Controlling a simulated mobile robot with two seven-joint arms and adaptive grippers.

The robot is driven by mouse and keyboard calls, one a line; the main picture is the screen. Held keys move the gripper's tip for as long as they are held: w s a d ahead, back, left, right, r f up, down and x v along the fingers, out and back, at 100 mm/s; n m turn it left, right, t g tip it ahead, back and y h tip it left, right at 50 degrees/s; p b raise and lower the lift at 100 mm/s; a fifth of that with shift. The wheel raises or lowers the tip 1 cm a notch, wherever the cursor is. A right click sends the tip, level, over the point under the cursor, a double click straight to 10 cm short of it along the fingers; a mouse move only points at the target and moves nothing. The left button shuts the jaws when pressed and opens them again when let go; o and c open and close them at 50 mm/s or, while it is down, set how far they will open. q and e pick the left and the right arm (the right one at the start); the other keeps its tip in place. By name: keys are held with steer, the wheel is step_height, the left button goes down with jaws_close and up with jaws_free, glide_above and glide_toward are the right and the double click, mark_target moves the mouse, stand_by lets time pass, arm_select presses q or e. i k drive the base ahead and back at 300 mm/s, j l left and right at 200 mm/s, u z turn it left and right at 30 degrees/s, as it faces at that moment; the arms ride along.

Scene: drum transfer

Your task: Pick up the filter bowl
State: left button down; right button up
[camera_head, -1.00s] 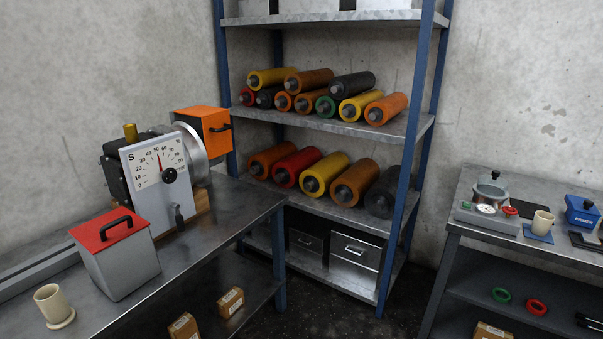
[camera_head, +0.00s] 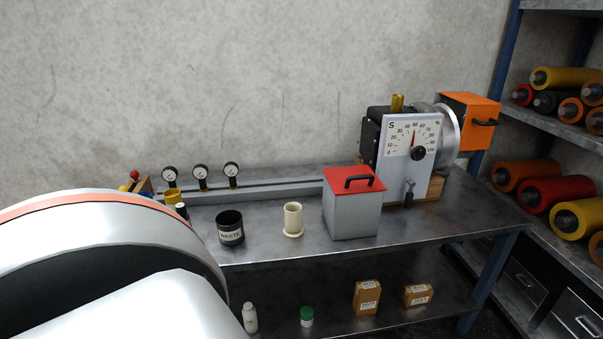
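I cannot tell for sure which thing is the filter bowl. A cream cylindrical cup with a flared foot (camera_head: 293,222) stands upright on the metal bench (camera_head: 275,246), left of a grey box with a red lid (camera_head: 351,215). A black pot labelled WASTE (camera_head: 230,228) stands left of the cream cup. Neither gripper shows; only a large white and black part of my own body fills the lower left and hides that end of the bench.
A dial machine with an orange box (camera_head: 470,121) stands at the bench's right end. Three gauges (camera_head: 201,178) line the back rail. Bottles and cartons (camera_head: 367,298) sit on the lower shelf. A rack of rollers (camera_head: 551,194) stands at right.

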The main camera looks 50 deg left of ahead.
mark_target(293, 229)
steer(key=u, duration=1.7)
